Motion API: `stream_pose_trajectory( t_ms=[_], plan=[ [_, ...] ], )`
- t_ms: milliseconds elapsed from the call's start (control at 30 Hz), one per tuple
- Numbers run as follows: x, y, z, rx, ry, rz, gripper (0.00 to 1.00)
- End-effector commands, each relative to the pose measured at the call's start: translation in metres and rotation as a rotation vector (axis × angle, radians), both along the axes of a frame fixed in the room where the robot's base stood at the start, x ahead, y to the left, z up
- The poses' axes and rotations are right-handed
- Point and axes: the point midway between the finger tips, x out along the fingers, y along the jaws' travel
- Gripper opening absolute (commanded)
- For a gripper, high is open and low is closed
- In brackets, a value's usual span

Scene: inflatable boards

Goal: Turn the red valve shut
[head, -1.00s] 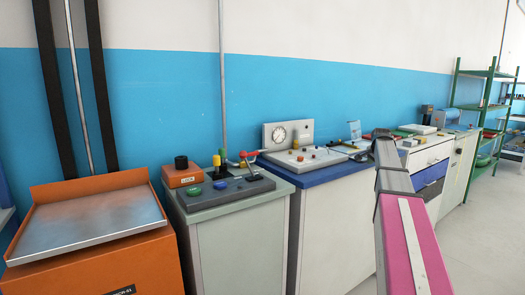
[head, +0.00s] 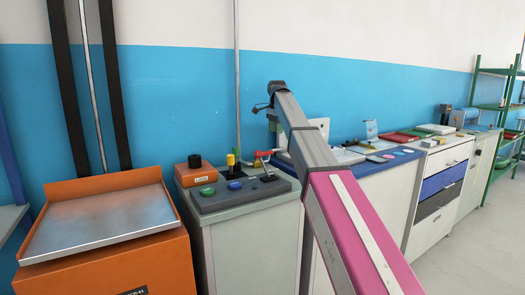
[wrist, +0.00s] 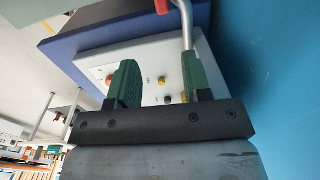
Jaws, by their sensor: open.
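The red valve (head: 265,154) shows as a small red part beside the pale pipe, at the back right of the grey cabinet in the head view. In the wrist view a red piece (wrist: 162,6) is cut off by the top edge, with a bent silver rod (wrist: 187,22) running down from it behind my right finger. My gripper (wrist: 160,82) has its two green fingers apart, with nothing held between them. In the head view my gripper is small and partly hidden by my arm, above and close to the valve.
A dark control panel (head: 240,193) with green and blue buttons tops the grey cabinet, with an orange lock box (head: 195,175) behind it. A white panel with knobs (wrist: 150,70) lies below my fingers. An orange bench with a metal tray (head: 95,225) stands left.

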Motion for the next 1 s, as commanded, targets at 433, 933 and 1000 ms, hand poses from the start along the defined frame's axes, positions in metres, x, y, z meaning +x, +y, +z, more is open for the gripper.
stream_pose_trajectory(
  t_ms=[433,933,1000],
  plan=[
    [-0.016,0.031,-0.017,-0.01,0.039,0.018,0.45],
    [-0.014,0.031,-0.091,-0.009,0.036,0.018,0.45],
    [-0.014,0.031,-0.095,-0.009,0.036,0.018,0.45]
  ],
)
